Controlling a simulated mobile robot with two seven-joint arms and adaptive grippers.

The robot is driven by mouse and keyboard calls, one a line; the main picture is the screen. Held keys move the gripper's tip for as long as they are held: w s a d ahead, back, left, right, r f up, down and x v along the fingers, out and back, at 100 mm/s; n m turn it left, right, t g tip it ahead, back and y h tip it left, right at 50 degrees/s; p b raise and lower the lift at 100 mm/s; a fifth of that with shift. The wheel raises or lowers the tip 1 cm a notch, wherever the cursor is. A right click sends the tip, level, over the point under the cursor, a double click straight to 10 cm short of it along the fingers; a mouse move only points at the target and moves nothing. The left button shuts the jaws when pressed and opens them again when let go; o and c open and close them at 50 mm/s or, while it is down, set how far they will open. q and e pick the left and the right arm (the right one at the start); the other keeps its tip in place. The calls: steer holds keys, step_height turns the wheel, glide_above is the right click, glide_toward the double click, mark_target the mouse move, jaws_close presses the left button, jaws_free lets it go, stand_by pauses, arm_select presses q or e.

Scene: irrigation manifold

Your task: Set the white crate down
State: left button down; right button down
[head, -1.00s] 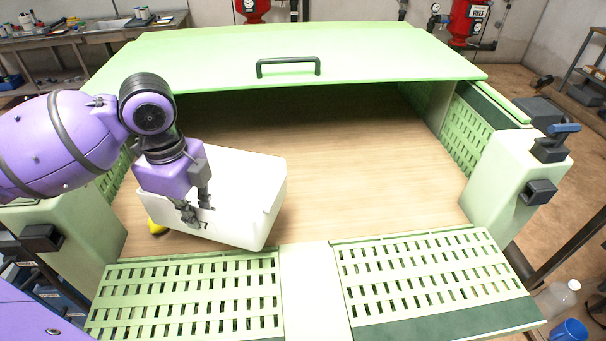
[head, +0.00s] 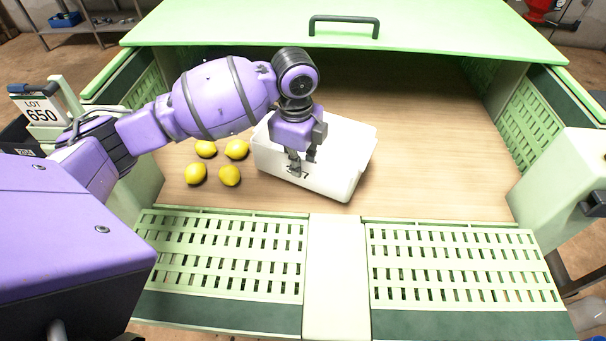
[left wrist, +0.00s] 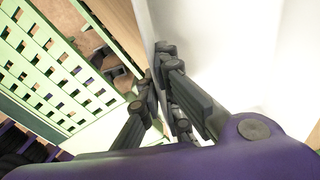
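The white crate (head: 349,172) is inside the green-walled bay, a little left of its middle, and sits askew. My left gripper (head: 302,170) reaches down to the crate's near left wall. In the left wrist view its fingers (left wrist: 160,105) lie on both sides of the white crate wall (left wrist: 152,28) and look closed on it. I cannot tell whether the crate's bottom touches the wooden floor. My right gripper is in neither view.
Several yellow lemons (head: 229,175) lie on the wooden floor (head: 440,150) left of the crate. Floor to the crate's right is clear. Slotted green panels (head: 455,268) line the front; a raised lid with a dark handle (head: 343,20) stands behind.

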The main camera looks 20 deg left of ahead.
mark_target(303, 177)
arm_select(q)
steer(key=shift+w+d+f, duration=0.25)
steer(key=shift+w+f, duration=0.05)
steer(key=shift+f, duration=0.05)
steer(key=f, duration=0.3)
steer(key=shift+w+d, duration=0.2)
steer(key=shift+f, duration=0.3)
steer(key=shift+f, duration=0.1)
steer(key=shift+f, duration=0.1)
steer(key=c, duration=2)
jaws_free()
step_height(303, 177, up, 12)
steer(key=shift+s+r, duration=0.15)
steer(key=shift+r, duration=0.05)
